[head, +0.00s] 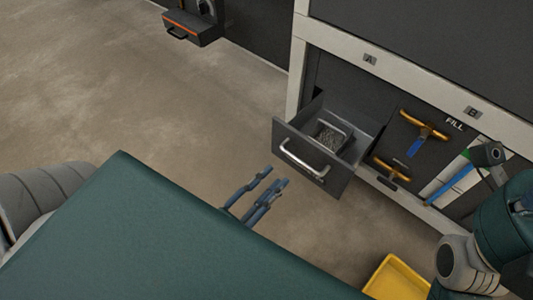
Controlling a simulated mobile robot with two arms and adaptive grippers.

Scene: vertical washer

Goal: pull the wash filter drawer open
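The wash filter drawer (311,168) is a dark grey box pulled out from the lower cabinet, with a bright bar handle (304,160) on its front. A grey mesh-like filter piece (330,134) shows inside it. My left gripper (272,178) has blue-grey fingers and is in front of the drawer, to the lower left of the handle. Its fingers look apart, with nothing between them, and do not appear to touch the handle. My green arm link hides the gripper's base.
A yellow container (397,279) is on the floor below. Open concrete floor (130,90) lies left.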

